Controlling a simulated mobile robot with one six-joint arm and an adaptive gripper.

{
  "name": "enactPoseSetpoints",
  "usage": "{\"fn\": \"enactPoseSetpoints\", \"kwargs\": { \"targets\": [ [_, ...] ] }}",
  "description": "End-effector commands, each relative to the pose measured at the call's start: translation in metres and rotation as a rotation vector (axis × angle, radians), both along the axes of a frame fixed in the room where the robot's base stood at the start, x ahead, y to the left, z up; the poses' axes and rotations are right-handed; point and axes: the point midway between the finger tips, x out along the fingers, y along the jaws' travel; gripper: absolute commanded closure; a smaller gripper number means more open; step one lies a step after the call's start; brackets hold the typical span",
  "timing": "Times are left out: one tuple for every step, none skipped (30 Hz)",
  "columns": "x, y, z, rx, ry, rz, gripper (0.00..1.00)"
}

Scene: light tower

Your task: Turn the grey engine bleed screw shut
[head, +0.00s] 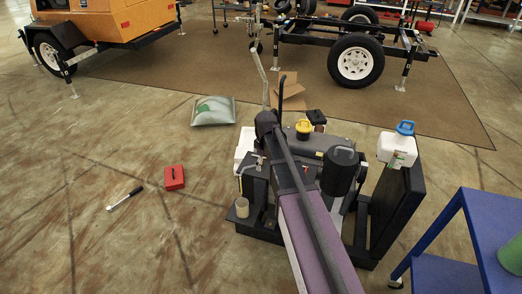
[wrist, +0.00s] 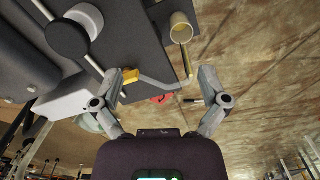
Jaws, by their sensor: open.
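In the wrist view my gripper (wrist: 160,88) is open and empty, its two grey fingers spread wide. Between and beyond them a thin grey bent spout (wrist: 158,79) leaves the dark engine body, with a yellow piece (wrist: 130,75) at its root. A thin amber strand (wrist: 187,62) runs from the spout's end to a beige cup (wrist: 181,27). The bleed screw itself is not clearly distinguishable. In the head view a small tap-like fitting (head: 259,160) stands at the engine's left side, above the cup (head: 241,207). I cannot make out the gripper there.
A white jug (head: 394,150) with a blue cap stands right of the engine. A yellow cap (head: 303,127) and black cylinder (head: 340,171) rise from it. A red box (head: 174,177) and wrench (head: 125,198) lie on open floor to the left. A blue cart (head: 455,270) is at right.

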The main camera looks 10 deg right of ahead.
Motion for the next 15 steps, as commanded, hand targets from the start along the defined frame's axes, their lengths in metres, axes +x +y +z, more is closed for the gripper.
{"fn": "enactPoseSetpoints", "kwargs": {
  "targets": [
    [0.017,0.0,0.019,0.0,0.0,0.038,0.06],
    [0.023,0.0,0.025,0.0,0.0,0.063,0.06],
    [0.032,0.0,0.032,0.0,0.0,0.097,0.06],
    [0.038,0.0,0.037,0.0,0.0,0.123,0.06],
    [0.044,0.0,0.042,0.0,0.0,0.148,0.06],
    [0.052,0.0,0.048,0.0,0.0,0.179,0.06],
    [0.057,0.0,0.053,0.0,0.0,0.202,0.06],
    [0.062,0.0,0.057,0.0,0.0,0.223,0.06],
    [0.068,0.0,0.062,0.0,0.0,0.249,0.06],
    [0.072,0.0,0.065,0.0,0.0,0.268,0.06],
    [0.076,0.0,0.067,0.0,0.0,0.283,0.06],
    [0.08,0.0,0.07,0.0,0.0,0.302,0.06],
    [0.082,0.0,0.072,0.0,0.0,0.314,0.06],
    [0.084,0.0,0.073,0.0,0.0,0.325,0.06],
    [0.086,0.0,0.075,0.0,0.0,0.335,0.06]
  ]
}}
